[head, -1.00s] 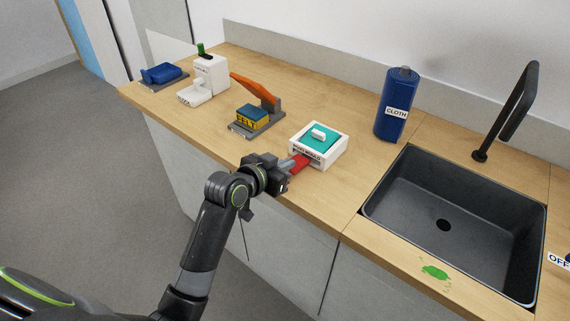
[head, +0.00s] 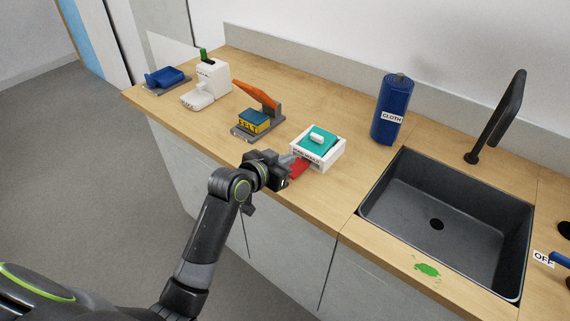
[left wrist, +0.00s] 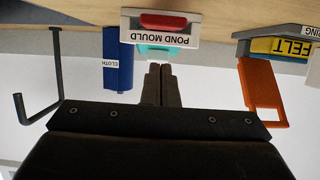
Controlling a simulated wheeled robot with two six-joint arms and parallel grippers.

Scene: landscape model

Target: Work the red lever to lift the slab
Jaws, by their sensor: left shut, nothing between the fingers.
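The white box labelled POND MOULD (head: 331,158) stands near the front edge of the counter. The red lever (head: 299,170) sticks out of its front side and slopes down. The teal slab (head: 325,136), with a white grip on top, sits raised above the box rim. My left gripper (head: 288,161) is shut and empty, with its fingertips at the lever; I cannot tell whether they touch. In the upside-down left wrist view, the lever (left wrist: 163,22) lies beyond the shut fingers (left wrist: 161,78). My right gripper is out of view.
Left of the mould stands a FELT press (head: 254,122) with an orange arm, then a white device (head: 212,78) and a blue one (head: 166,76). A blue CLOTH roll (head: 392,108) stands behind right. A sink (head: 445,215) and a green stain (head: 427,269) lie right.

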